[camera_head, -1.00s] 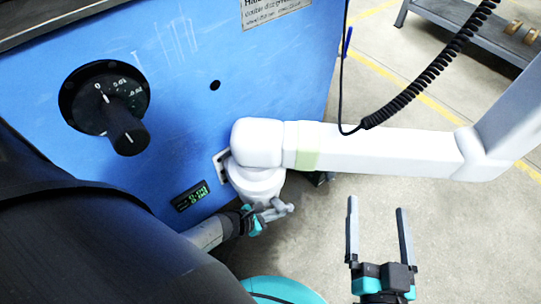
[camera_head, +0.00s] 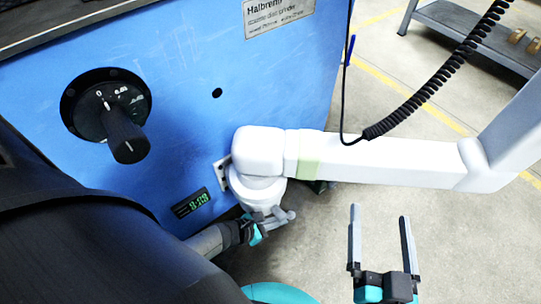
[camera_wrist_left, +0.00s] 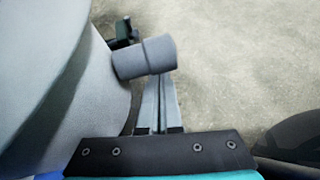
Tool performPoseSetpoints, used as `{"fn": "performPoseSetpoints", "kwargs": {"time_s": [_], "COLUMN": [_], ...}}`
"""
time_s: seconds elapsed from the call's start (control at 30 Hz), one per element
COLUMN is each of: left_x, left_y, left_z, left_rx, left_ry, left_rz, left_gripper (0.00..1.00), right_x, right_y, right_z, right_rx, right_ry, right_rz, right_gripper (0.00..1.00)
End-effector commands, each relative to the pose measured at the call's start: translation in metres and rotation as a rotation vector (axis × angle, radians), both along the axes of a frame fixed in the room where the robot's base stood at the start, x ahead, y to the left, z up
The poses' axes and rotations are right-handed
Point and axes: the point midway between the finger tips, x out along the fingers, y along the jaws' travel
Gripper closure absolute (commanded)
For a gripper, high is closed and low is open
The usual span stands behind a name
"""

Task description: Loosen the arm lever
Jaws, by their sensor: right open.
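The arm lever (camera_head: 287,215) is a small grey lever under the white joint (camera_head: 257,152) of the white arm on the blue grinder. It shows as a short grey cylinder in the left wrist view (camera_wrist_left: 144,58). My left gripper (camera_head: 264,226) is at the lever, below the joint. In the left wrist view its fingers (camera_wrist_left: 160,98) are close together, with their tips hidden behind the grey cylinder; they appear shut on the lever. My right gripper (camera_head: 381,236) is open and empty, pointing up, to the right of the lever and apart from the white arm.
The blue grinder (camera_head: 200,125) carries a black dial (camera_head: 122,138) and a small green display (camera_head: 192,202). A coiled black cable (camera_head: 420,85) hangs above the white arm (camera_head: 390,158). A grey bench (camera_head: 475,35) stands at the back right. The floor around my right gripper is clear.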

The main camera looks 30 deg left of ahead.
Motion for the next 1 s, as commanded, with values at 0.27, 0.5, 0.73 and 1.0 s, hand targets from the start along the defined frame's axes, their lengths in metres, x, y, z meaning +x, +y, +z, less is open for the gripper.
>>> {"fn": "performPoseSetpoints", "kwargs": {"time_s": [0.27,0.5,0.73,1.0], "left_x": [-0.0013,-0.003,-0.0041,-0.0059], "left_y": [-0.0007,-0.0008,-0.0008,-0.0006], "left_z": [0.0004,0.0004,0.0006,0.0003], "left_rx": [-0.005,-0.007,-0.01,-0.011], "left_ry": [-0.011,-0.018,-0.024,-0.031], "left_rz": [0.0,0.0,0.0,0.001], "left_gripper": [1.0,1.0,1.0,1.0], "right_x": [0.0,0.0,0.0,0.0], "right_y": [0.0,0.0,0.0,0.0], "right_z": [0.0001,0.0001,0.0001,0.0001], "right_rx": [0.0,0.0,0.0,0.0], "right_ry": [0.0,0.0,0.0,0.0], "right_rz": [0.0,0.0,0.0,0.0], "right_gripper": [0.0,0.0,0.0,0.0]}}
